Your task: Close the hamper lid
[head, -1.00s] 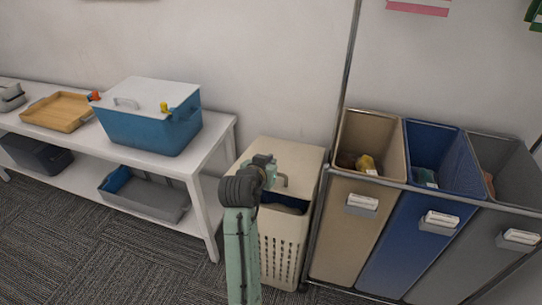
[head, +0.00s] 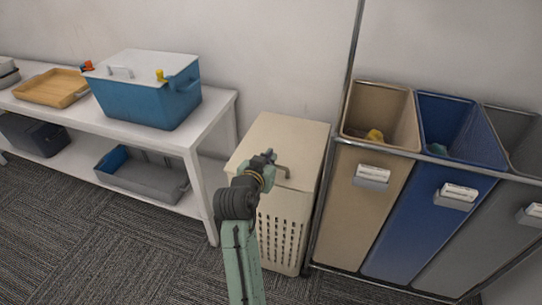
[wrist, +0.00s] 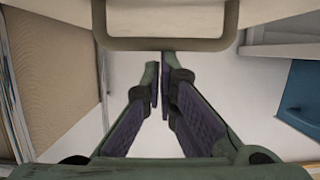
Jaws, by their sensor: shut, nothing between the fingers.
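The cream hamper (head: 283,235) with slotted sides stands on the carpet between the white table and the sorting bins. Its lid (head: 288,138) lies over the top, and I see no gap along the visible front edge; my arm hides part of that edge. The lid's grey-brown handle (head: 286,172) is at the front, and it shows at the top of the wrist view (wrist: 165,44). My gripper (head: 270,160) is at the lid's front left, beside the handle. In the wrist view its fingers (wrist: 159,75) are together and empty, pointing toward the handle; contact is unclear.
A white table (head: 200,140) on the left holds a blue cooler (head: 150,100) and a wooden tray (head: 52,88). A grey bin (head: 140,178) sits on its lower shelf. A metal-framed sorter with beige (head: 355,215), blue (head: 425,225) and grey bins stands close on the right.

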